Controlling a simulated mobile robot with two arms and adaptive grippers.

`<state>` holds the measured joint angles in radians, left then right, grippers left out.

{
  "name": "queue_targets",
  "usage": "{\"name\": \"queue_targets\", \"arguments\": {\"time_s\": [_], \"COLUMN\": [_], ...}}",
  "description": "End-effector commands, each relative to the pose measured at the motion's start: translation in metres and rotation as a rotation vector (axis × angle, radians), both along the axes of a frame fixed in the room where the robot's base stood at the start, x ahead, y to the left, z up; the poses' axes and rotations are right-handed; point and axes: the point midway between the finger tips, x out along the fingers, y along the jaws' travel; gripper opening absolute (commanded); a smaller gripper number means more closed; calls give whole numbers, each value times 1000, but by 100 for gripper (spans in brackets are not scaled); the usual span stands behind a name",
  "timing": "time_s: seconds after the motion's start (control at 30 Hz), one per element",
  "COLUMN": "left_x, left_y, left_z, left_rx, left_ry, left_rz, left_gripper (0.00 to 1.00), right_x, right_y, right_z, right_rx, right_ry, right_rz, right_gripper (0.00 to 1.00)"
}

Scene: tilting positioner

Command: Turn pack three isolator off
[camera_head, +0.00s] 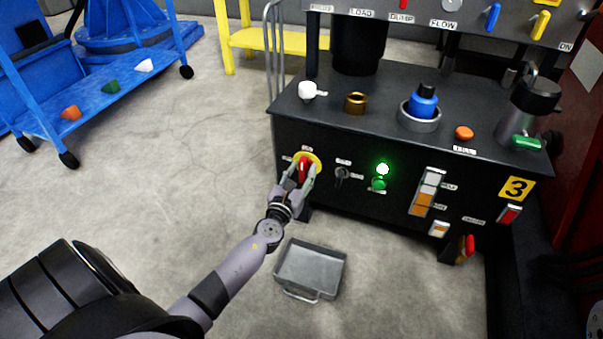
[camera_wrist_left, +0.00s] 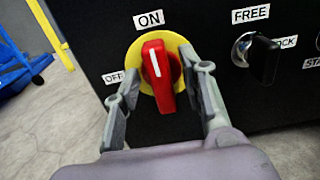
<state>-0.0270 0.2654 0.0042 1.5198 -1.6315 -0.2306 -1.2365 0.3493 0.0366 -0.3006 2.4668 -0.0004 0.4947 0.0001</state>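The isolator is a red rotary handle on a yellow disc (camera_head: 316,157), on the left of the black cabinet's front, which carries a yellow 3 label (camera_head: 515,188). In the left wrist view the red handle (camera_wrist_left: 158,78) has its white line pointing up at the ON label (camera_wrist_left: 149,19). The OFF label (camera_wrist_left: 114,77) is to its left, partly covered by a finger. My left gripper (camera_head: 303,176) is at the handle, with one finger on each side of it. The fingers are apart, with gaps to the handle visible in the wrist view. My right gripper is not in view.
Right of the isolator are a black key switch (camera_head: 341,174) marked FREE and LOCK and a lit green lamp (camera_head: 381,176). A grey metal tray (camera_head: 312,268) lies on the floor below. A blue cart (camera_head: 115,88) stands at the left. Open floor lies between.

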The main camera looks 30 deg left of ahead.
Motion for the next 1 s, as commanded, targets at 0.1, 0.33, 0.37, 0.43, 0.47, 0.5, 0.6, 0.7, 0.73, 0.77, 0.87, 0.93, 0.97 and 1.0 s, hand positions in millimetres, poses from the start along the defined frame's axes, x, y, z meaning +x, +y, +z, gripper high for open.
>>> {"name": "queue_targets", "arguments": {"time_s": [0.1, 0.33, 0.37, 0.43, 0.47, 0.5, 0.6, 0.7, 0.73, 0.77, 0.87, 0.93, 0.97, 1.0], "left_x": [3, 3, 3, 3, 3, 3, 3, 3, 3, 3, 3, 3, 3, 3], "left_y": [1, 1, 1, 1, 1, 1, 1, 1, 1, 1, 1, 1, 1, 1], "left_z": [0, 0, 0, 0, 0, 0, 0, 0, 0, 0, 0, 0, 0, 0], "left_rx": [-1, -1, -1, -1, -1, -1, -1, -1, -1, -1, -1, -1, -1, -1], "left_ry": [0, 0, 0, 0, 0, 0, 0, 0, 0, 0, 0, 0, 0, 0], "left_rz": [0, 0, 0, 0, 0, 0, 0, 0, 0, 0, 0, 0, 0, 0], "left_gripper": [38, 37, 35, 30, 28, 26, 19, 12, 10, 8, 2, 0, 0, 0], "right_x": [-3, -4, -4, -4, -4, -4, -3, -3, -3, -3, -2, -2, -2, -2], "right_y": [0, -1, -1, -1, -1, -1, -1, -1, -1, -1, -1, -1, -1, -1], "right_z": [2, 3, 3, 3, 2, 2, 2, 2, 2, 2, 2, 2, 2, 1], "right_rx": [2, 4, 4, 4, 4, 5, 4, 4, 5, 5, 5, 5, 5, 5], "right_ry": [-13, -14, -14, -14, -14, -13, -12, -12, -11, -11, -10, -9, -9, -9], "right_rz": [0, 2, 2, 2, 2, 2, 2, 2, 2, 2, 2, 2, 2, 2], "right_gripper": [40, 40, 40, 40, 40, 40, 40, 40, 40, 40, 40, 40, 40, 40]}}
